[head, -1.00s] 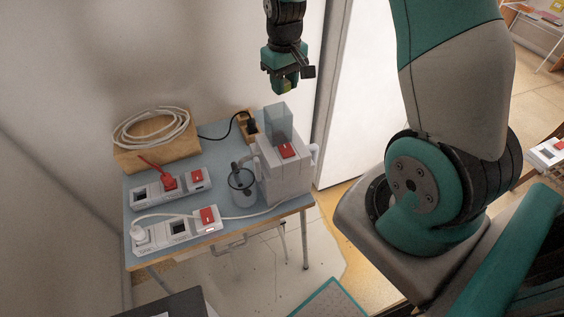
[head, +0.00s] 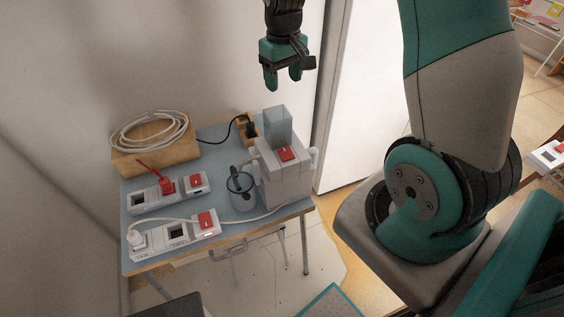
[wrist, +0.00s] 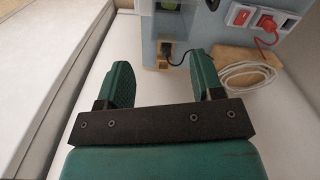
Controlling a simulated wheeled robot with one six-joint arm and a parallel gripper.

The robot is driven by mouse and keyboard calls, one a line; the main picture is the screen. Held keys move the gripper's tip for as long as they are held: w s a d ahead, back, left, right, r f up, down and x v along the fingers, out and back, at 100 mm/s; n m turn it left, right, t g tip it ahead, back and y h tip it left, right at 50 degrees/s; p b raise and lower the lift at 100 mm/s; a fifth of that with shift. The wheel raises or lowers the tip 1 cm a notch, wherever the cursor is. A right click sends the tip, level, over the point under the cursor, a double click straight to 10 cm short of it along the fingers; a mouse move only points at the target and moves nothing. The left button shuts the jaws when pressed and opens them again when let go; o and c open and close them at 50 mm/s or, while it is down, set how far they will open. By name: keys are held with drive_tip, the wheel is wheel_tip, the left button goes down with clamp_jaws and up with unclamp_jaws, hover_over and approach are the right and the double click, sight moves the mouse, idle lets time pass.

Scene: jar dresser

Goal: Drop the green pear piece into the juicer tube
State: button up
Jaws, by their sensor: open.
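My gripper (head: 283,80) is open and empty, above the juicer tube in the head view. Its two green fingers are spread apart in the wrist view (wrist: 160,65). The white juicer (head: 284,178) stands at the right side of the blue table, with a clear square tube (head: 279,126) rising from its top. In the wrist view, a small green patch, apparently the pear piece (wrist: 168,5), shows at the top edge, within the tube's outline. The pear piece cannot be made out in the head view, and how deep it sits I cannot tell.
A clear jug (head: 241,190) stands left of the juicer. Two power strips with red switches (head: 170,240) lie at the table's front left. A wooden block (head: 156,158) with coiled white cable is at the back. The wall is close behind; a white panel (head: 365,100) stands right.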

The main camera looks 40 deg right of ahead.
wheel_tip(320, 180, up, 15)
drive_tip(key=b, duration=0.2)
drive_tip(key=shift+f+b, duration=0.15)
drive_tip(key=shift+b, duration=0.15)
drive_tip(key=shift+f, duration=0.1)
drive_tip(key=s+a+f+n+y+b, duration=0.2)
drive_tip(key=s+a+f, duration=0.3)
drive_tip(key=s+a, duration=0.6)
drive_tip(key=s+a+f+n+y+b, duration=0.2)
drive_tip(key=s+a+f+n, duration=0.3)
drive_tip(key=s+a, duration=0.6)
drive_tip(key=shift+a+f+b, duration=0.25)
drive_tip(key=shift+f+b, duration=0.05)
drive_tip(key=shift+b, duration=0.35)
